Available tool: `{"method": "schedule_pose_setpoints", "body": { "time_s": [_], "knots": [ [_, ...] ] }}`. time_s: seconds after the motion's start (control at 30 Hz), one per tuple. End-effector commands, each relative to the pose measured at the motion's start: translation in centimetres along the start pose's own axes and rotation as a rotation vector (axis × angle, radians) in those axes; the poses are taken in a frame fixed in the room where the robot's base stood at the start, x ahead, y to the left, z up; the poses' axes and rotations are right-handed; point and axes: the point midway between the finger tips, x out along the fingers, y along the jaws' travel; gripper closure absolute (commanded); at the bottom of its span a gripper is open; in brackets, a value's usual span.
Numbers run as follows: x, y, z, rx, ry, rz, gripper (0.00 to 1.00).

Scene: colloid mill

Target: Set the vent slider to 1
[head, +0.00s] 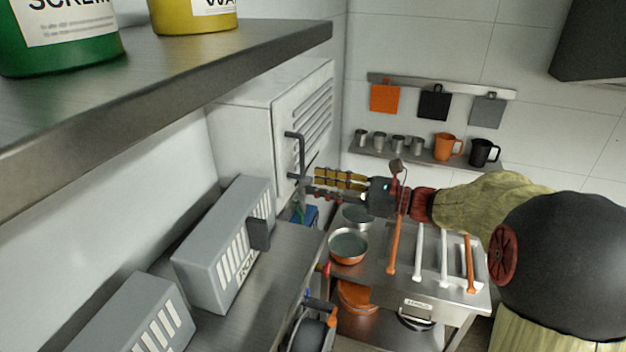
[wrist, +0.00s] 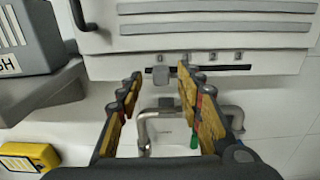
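The vent slider (wrist: 161,75) is a small grey block in a dark horizontal slot (wrist: 222,69) along the lower front of a white louvred cabinet (wrist: 110,66). The block sits near the slot's left end. My gripper (wrist: 158,82) is open and empty in the wrist view, with one yellow-padded finger to each side of the slider block and no clear contact. In the head view my gripper (head: 313,182) reaches left to the lower front of the cabinet (head: 304,115). The slider is not clear there.
A dark bar handle (head: 298,150) sticks out from the cabinet front. A bent metal pipe (wrist: 145,128) runs below the slot. A grey box (head: 222,245) stands on the counter at left. A cart with pans (head: 348,246) stands below my arm.

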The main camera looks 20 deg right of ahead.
Motion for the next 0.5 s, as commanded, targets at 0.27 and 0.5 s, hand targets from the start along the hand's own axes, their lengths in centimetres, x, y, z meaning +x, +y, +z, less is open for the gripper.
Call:
{"method": "schedule_pose_setpoints", "body": {
  "time_s": [0.27,0.5],
  "knots": [
    [2.2,0.0,-0.1,0.000,0.000,0.001,0.64],
    [2.3,0.0,-0.1,0.000,0.000,0.000,0.64]
  ]
}}
